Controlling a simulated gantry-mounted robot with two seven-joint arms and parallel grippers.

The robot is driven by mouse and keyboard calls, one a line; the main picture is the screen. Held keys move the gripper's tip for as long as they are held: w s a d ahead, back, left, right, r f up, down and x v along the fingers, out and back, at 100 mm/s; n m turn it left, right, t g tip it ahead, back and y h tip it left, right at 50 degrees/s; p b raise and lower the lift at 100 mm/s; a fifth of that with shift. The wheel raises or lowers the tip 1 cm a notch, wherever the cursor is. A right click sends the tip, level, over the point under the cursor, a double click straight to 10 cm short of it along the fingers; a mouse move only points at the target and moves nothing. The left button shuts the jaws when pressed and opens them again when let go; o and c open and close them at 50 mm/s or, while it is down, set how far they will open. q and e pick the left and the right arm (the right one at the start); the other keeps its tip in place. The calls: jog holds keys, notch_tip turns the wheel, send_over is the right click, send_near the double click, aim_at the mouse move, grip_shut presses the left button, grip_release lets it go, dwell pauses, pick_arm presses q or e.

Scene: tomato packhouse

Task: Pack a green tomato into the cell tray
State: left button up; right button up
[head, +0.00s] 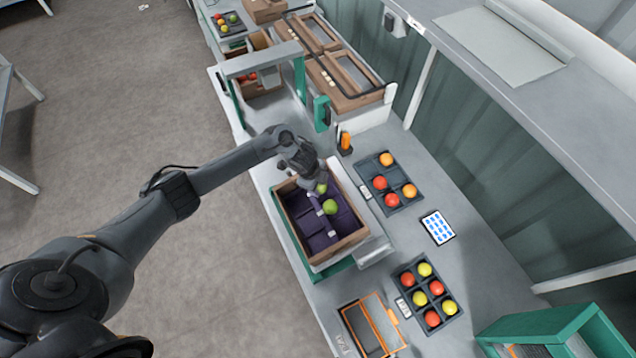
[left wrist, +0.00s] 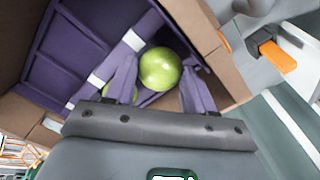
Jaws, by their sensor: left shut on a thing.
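My left gripper (head: 318,188) reaches down into a brown box (head: 352,245) lined with a purple cell tray (head: 318,243). In the left wrist view, the gripper is shut on a green tomato (left wrist: 160,68), which sits between its two purple fingers. A second green tomato (left wrist: 120,92) lies lower, mostly hidden behind the left finger. The head view shows one green tomato (head: 321,188) partly covered at the fingers and another (head: 330,207) in plain sight close by. The other tray cells (left wrist: 75,45) in view look empty. My right gripper is not in view.
A dark tray with red and orange tomatoes (head: 391,184) and another with red and yellow ones (head: 428,295) lie right of the box. An orange-topped object (head: 345,140) stands near the box's far corner. A green-framed machine (head: 300,80) is beyond.

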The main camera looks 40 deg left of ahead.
pick_arm(q)
jog(key=shift+f, duration=0.25)
jog(key=o, duration=0.8)
jog(key=shift+o, duration=0.2)
jog(key=shift+r, duration=0.1)
jog(key=p+v, duration=0.3)
jog(key=shift+r, duration=0.1)
jog(key=p+v, duration=0.7)
jog(key=p, duration=0.2)
jog(key=shift+r, duration=0.35)
dwell(0.5)
